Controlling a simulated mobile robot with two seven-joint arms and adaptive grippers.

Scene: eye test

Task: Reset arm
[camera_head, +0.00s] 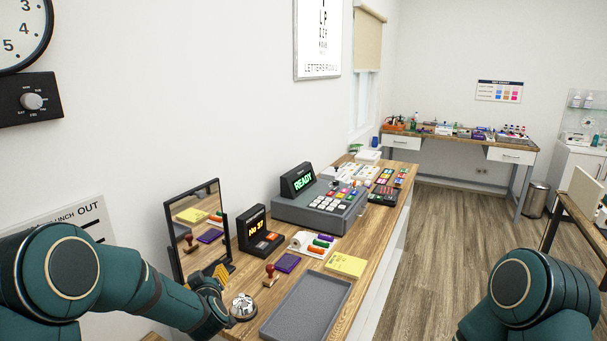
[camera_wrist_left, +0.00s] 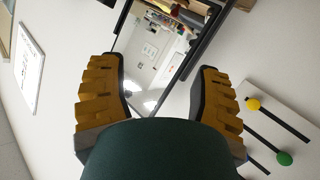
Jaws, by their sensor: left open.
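My left arm (camera_head: 150,300) reaches in from the lower left in the head view. Its gripper (camera_head: 216,280), with yellow fingers, is by the near left edge of the desk, in front of the framed mirror (camera_head: 172,240) and just left of a silver bell (camera_head: 243,306). In the left wrist view the gripper (camera_wrist_left: 158,75) has its fingers wide apart and nothing shows between them; the mirror (camera_wrist_left: 152,55) stands beyond. My right arm (camera_head: 530,295) shows at the lower right in the head view, but its gripper is out of frame.
The wooden desk (camera_head: 352,312) holds a grey tray (camera_head: 305,305), a stamp (camera_head: 270,274), a purple pad (camera_head: 288,263), a yellow note pad (camera_head: 346,264), a number display (camera_head: 258,238) and a machine reading READY (camera_head: 320,208). Floor (camera_head: 440,235) right of the desk is clear.

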